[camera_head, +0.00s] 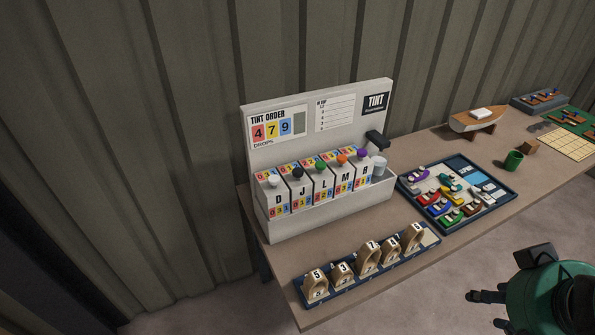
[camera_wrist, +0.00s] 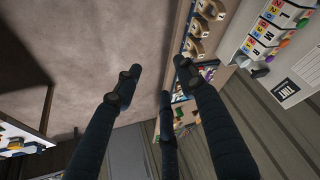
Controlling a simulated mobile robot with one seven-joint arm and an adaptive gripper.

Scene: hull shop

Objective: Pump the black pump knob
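The tint station (camera_head: 330,195) stands on the bench, a pale box with several labelled canisters in a row and a back board. White, green, orange and purple knobs top the others. My gripper (camera_head: 487,309) is at the lower right of the head view, over the floor and well away from the station. In the wrist view my gripper (camera_wrist: 150,90) has its dark fingers spread, with nothing between them. The station shows there at upper right; I cannot make out the black knob in it.
A rack of numbered wooden pieces (camera_head: 345,286) lies along the bench's front edge. A tray of colored model boats (camera_head: 435,229) is right of the station. A corrugated wall is behind.

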